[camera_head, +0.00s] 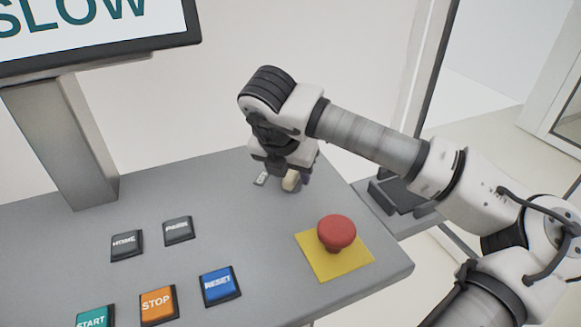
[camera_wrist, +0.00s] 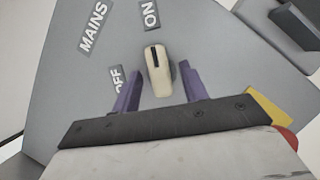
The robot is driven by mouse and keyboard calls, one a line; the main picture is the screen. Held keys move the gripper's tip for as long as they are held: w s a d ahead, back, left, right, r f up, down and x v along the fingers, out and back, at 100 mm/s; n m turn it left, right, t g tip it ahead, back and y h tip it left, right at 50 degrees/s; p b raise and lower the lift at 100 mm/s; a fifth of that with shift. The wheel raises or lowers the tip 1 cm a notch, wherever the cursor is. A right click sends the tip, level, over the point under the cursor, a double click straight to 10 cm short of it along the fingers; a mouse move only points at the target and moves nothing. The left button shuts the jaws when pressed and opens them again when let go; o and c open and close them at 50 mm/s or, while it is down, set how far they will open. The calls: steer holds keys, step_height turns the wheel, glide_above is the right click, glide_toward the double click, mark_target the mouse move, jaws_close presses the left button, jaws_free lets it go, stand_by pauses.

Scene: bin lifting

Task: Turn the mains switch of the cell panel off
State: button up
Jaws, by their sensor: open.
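The OFF label (camera_wrist: 117,78) is to the left of the knob, partly covered by a finger. The MAINS label (camera_wrist: 93,27) is at upper left. My gripper (camera_wrist: 161,70) is open, with one purple finger on each side of the knob. I cannot tell whether either finger touches it. In the head view my gripper (camera_head: 288,176) is over the panel's far right part.
On the grey panel (camera_head: 210,210) are a red emergency button (camera_head: 337,232) on a yellow plate (camera_head: 312,262), HOME (camera_head: 126,245) and PARK (camera_head: 178,230) keys, and START (camera_head: 95,316), STOP (camera_head: 158,304) and RESET (camera_head: 220,285) keys. A screen (camera_head: 90,30) stands at upper left.

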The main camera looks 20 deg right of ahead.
steer(key=shift+f, duration=0.1)
jaws_close()
